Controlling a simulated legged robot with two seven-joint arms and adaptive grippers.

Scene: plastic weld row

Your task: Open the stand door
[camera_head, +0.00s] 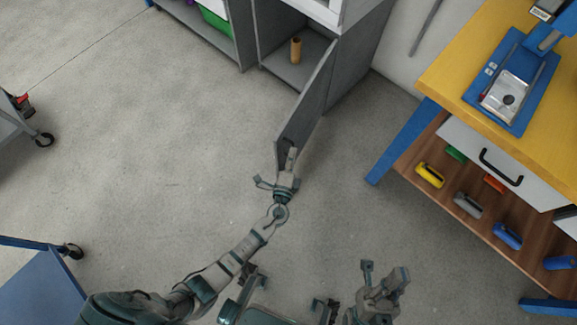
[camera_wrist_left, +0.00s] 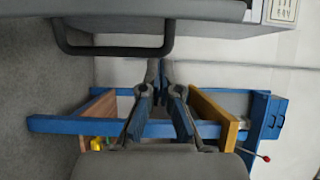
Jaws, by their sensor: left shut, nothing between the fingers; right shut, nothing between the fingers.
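The grey stand door (camera_head: 309,98) stands swung out from the grey stand (camera_head: 355,70), whose inside shows. In the left wrist view, a dark U-shaped handle (camera_wrist_left: 112,50) juts from a grey panel (camera_wrist_left: 150,10), which appears to be the door. My left gripper (camera_head: 291,158) is at the door's near, free end. Its shut, empty fingers also show in the left wrist view (camera_wrist_left: 160,78), close by the right end of the handle; I cannot tell whether they touch it. My right gripper (camera_head: 398,278) is shut and empty over the floor, away from the door.
A tan cylinder (camera_head: 296,49) stands inside the stand. A yellow-topped workbench (camera_head: 460,65) with blue legs is at the right, with several coloured items on its lower shelf (camera_head: 425,192). A blue cart (camera_head: 40,290) is at lower left. The floor left of the door is clear.

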